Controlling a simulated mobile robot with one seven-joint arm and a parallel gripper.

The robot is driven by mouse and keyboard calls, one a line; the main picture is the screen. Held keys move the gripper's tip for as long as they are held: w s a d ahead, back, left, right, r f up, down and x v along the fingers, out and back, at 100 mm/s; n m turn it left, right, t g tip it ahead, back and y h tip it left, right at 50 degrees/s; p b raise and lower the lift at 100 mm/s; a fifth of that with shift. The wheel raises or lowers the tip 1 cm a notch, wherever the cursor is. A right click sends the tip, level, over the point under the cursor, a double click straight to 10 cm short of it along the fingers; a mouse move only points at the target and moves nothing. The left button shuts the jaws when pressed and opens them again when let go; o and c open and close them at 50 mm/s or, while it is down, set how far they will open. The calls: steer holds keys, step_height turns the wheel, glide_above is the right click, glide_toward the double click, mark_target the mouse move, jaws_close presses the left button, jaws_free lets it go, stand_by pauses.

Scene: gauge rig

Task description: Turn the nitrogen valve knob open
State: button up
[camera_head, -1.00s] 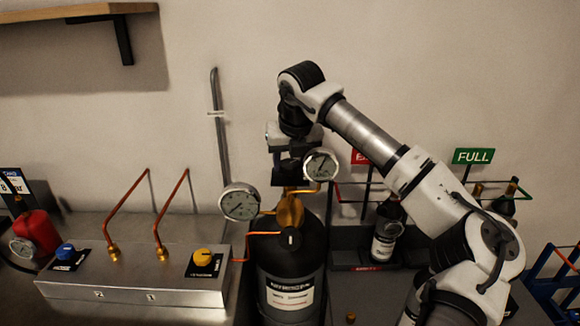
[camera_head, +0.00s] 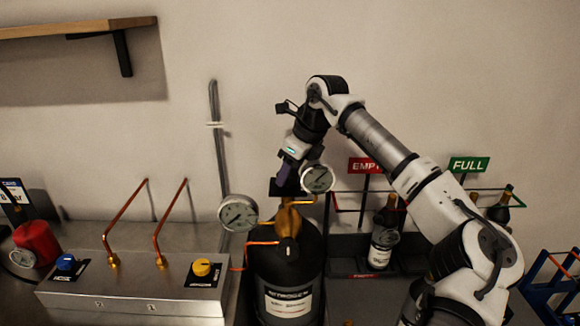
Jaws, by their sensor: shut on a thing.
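The dark nitrogen cylinder (camera_head: 262,262) stands upright at the centre, with a white label on its front. A brass valve body (camera_head: 287,220) rises from its top, with a round gauge on either side. My gripper (camera_head: 285,188) points down at the top of this brass valve and is shut on the nitrogen valve knob. The jaws hide most of the knob, so its turn angle cannot be read.
The left gauge (camera_head: 238,213) and right gauge (camera_head: 318,178) are close to my gripper. A steel panel (camera_head: 130,300) with blue and yellow knobs and copper pipes stands at left. A bottle rack with EMPTY (camera_head: 366,165) and FULL (camera_head: 468,164) signs is at right, behind my arm.

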steer(key=shift+n, duration=0.5)
steer(key=o, duration=1)
steer(key=b+v, duration=0.2)
steer(key=v, duration=1.2)
steer(key=shift+w, duration=0.15)
steer(key=shift+d+f, duration=0.15)
